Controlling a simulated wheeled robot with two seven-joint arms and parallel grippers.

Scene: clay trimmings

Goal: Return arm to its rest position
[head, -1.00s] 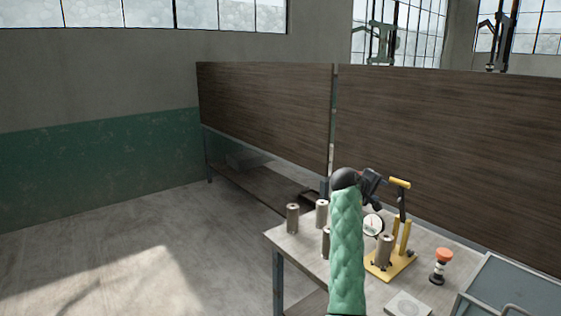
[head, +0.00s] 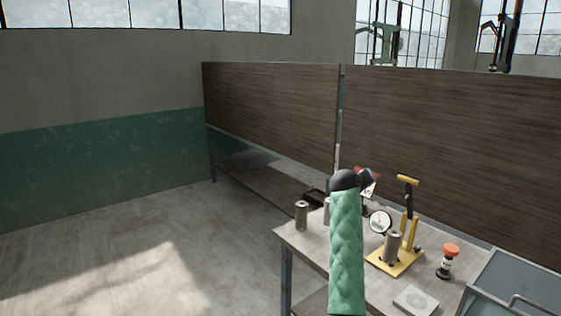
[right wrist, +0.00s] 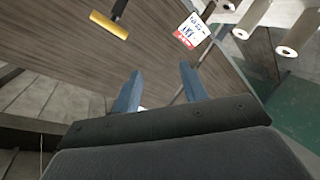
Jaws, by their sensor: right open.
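My right arm rises from the bottom of the head view in a green padded sleeve (head: 346,250), topped by a black wrist joint (head: 344,180). Its gripper is mostly hidden behind the wrist there. In the right wrist view, my right gripper (right wrist: 159,88) shows two blue-grey fingers spread apart with nothing between them. A yellow handle (right wrist: 108,25) and a white label with a red band (right wrist: 192,31) lie beyond the fingers, apart from them. My left gripper is in neither view.
On the workbench (head: 325,248) stand a yellow-based fixture (head: 395,262) with a grey cylinder (head: 393,246), a round dial (head: 380,222), an orange-topped bottle (head: 448,260), a pale square block (head: 416,300) and another cylinder (head: 301,215). A grey tray (head: 515,285) is at right. Brown panels (head: 450,150) stand behind.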

